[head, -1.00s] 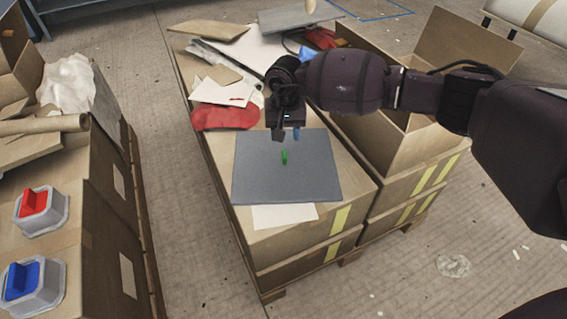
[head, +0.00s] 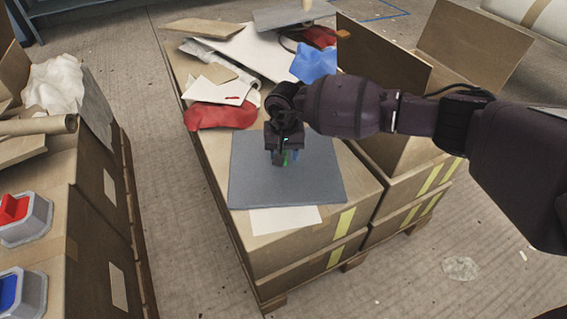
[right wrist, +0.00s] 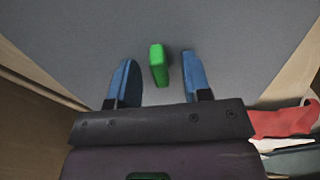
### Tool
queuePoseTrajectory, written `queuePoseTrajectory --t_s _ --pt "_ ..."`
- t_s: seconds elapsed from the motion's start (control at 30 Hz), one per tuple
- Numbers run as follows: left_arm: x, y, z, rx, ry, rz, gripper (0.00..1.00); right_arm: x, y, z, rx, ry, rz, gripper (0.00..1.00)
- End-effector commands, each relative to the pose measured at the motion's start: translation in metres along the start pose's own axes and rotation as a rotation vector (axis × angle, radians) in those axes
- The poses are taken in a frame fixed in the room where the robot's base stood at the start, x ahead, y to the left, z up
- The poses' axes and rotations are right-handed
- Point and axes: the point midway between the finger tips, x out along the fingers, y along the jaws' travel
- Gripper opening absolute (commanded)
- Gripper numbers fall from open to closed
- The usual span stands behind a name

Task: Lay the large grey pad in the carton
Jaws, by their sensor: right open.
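The large grey pad (head: 310,185) lies flat on top of a closed carton, over a white sheet. A small green block (right wrist: 158,64) stands up from the pad like a handle; in the head view it is partly hidden by my gripper. My right gripper (head: 285,163) is just above the pad, pointing down. In the right wrist view its blue fingers (right wrist: 155,82) are open, one on each side of the green block, with gaps showing. An open carton (head: 395,135) with raised flaps stands to the right of the pad, partly hidden behind my right arm. My left gripper is not in view.
A red cloth (head: 220,116), a blue cloth (head: 314,62), white sheets (head: 257,50) and cardboard pieces lie behind the pad. At left, another carton stack holds red (head: 14,208) and blue (head: 8,290) items in grey trays.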

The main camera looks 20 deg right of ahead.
Motion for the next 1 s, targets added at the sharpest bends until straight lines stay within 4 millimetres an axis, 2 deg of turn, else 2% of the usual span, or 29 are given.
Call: queuePoseTrajectory --t_s 0.03,0.33,0.6,0.73,0.87,1.0 --pt "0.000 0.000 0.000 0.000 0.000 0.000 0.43 -0.001 0.000 0.000 0.000 0.001 0.000 0.45" --pt "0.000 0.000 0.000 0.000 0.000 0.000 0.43 0.000 0.000 0.000 0.000 -0.001 0.000 0.00" --pt "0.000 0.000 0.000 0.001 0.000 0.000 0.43 -0.001 0.000 0.000 0.000 -0.001 0.000 0.00" --pt "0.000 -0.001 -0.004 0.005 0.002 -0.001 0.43 -0.009 0.000 0.000 0.000 0.001 0.000 0.00" --pt "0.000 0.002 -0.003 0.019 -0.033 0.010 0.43 -0.031 0.000 -0.002 0.000 0.008 -0.002 0.00" --pt "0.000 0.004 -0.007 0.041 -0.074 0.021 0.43 -0.067 -0.001 -0.003 0.000 0.014 -0.005 0.00"
